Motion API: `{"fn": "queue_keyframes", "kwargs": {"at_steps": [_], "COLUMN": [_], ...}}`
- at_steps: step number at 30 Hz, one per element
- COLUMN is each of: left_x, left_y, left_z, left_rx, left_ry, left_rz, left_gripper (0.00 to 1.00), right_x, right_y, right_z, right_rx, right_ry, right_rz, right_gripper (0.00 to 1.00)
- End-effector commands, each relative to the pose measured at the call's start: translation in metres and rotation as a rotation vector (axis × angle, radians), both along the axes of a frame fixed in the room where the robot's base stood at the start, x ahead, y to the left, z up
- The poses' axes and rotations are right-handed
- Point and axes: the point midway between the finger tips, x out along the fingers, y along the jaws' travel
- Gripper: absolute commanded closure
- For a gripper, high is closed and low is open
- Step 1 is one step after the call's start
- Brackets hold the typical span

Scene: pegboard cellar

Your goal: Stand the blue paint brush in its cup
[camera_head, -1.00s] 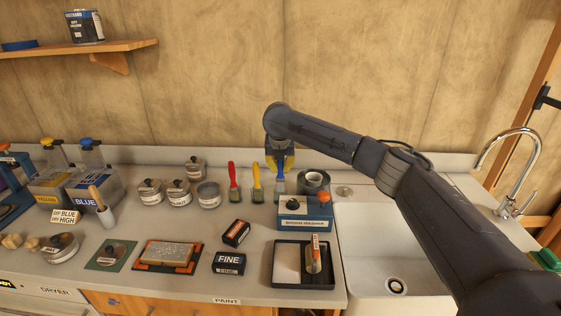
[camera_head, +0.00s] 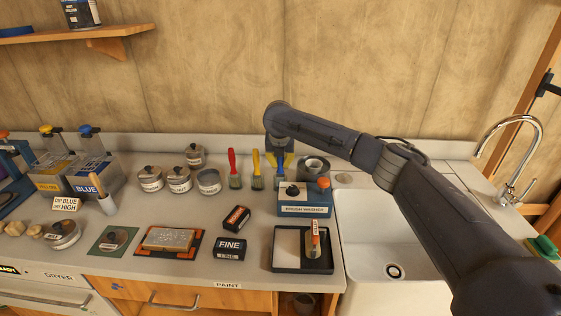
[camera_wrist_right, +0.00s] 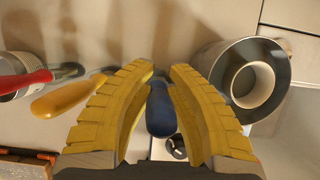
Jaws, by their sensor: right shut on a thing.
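The blue paint brush (camera_head: 279,175) is upright at the right end of a row of brushes near the back of the bench. Its handle also shows in the right wrist view (camera_wrist_right: 160,112), between the yellow fingers. My right gripper (camera_head: 281,161) reaches down from above and is shut on the blue brush; its pads show in the wrist view (camera_wrist_right: 160,95). The brush's lower end is partly hidden behind the brush washer. My left gripper is not in view.
A yellow brush (camera_head: 257,168) and a red brush (camera_head: 232,167) stand close left of the gripper. A grey hollow round thing (camera_head: 314,167) is close on the right. The blue brush washer (camera_head: 304,205) stands in front. The sink (camera_head: 385,230) lies right.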

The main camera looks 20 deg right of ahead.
Motion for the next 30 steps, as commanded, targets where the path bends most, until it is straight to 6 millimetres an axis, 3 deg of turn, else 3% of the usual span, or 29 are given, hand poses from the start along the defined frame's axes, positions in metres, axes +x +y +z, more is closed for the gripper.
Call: {"fn": "queue_keyframes", "kwargs": {"at_steps": [8, 9, 15, 24, 30], "left_x": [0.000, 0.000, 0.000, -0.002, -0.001], "left_y": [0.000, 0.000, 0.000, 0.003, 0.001], "left_z": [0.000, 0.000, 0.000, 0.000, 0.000], "left_rx": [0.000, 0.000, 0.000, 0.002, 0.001], "left_ry": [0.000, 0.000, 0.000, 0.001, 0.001], "left_rz": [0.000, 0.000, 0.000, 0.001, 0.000], "left_gripper": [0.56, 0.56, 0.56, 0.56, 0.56], "right_x": [0.000, 0.000, 0.000, 0.000, -0.007], "right_y": [0.000, 0.000, 0.000, 0.000, 0.003], "right_z": [0.000, 0.000, 0.000, 0.002, 0.021], "right_rx": [0.000, 0.000, 0.000, 0.000, -0.001], "right_ry": [0.000, 0.000, 0.000, 0.000, -0.003], "right_rz": [0.000, 0.000, 0.000, 0.000, 0.002], "right_gripper": [1.00, 0.84, 0.60, 0.59, 0.59]}}
